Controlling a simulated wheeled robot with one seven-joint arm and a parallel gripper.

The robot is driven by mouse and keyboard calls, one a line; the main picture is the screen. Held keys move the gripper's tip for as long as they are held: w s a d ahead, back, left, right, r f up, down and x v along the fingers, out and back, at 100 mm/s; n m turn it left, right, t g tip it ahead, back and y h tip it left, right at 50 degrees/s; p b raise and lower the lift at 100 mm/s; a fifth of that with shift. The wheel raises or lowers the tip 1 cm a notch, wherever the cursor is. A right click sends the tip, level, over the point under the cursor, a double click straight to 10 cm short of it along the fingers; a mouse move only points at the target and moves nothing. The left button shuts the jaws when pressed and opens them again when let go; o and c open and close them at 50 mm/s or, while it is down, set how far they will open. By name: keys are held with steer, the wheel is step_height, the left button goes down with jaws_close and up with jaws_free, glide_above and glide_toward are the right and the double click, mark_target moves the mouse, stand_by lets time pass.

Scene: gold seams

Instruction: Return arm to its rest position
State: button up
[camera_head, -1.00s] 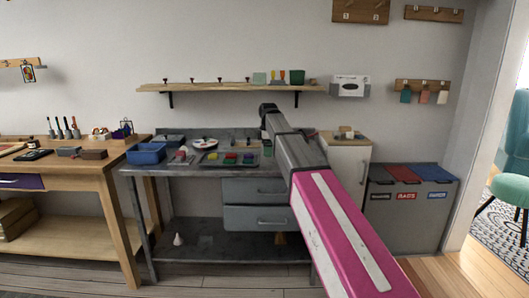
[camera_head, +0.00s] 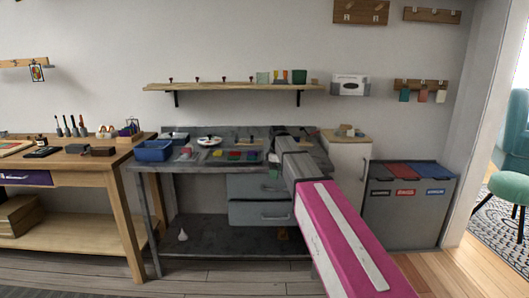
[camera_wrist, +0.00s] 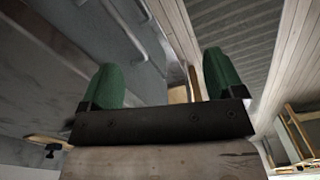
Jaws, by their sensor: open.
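My arm (camera_head: 340,232), pink and grey, reaches from the bottom right toward the grey metal workbench (camera_head: 340,162) in the head view. The arm's far end overlaps the right part of the bench top, and my gripper cannot be made out clearly there. In the wrist view my gripper (camera_wrist: 163,80) shows two green fingers set wide apart on a dark bar. It is open, with nothing held between the fingers.
On the bench are a blue bin (camera_head: 154,151), a white plate (camera_head: 209,141) and a tray of coloured pieces (camera_head: 236,155). A wooden table (camera_head: 70,165) stands left. A white cabinet (camera_head: 348,165) and grey sorting bins (camera_head: 405,215) stand right. A wall shelf (camera_head: 225,87) hangs above.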

steer(key=s+d+f+m, duration=0.4)
steer(key=s+f+m, duration=0.1)
steer(key=s+f, duration=0.3)
steer(key=s+d+f+m, duration=0.4)
steer(key=s+f, duration=0.4)
steer(key=s, duration=0.3)
steer(key=s+d+f+m, duration=0.5)
steer(key=s+f, duration=0.4)
steer(key=shift+s+d+m, duration=0.25)
steer(key=shift+s+m, duration=0.05)
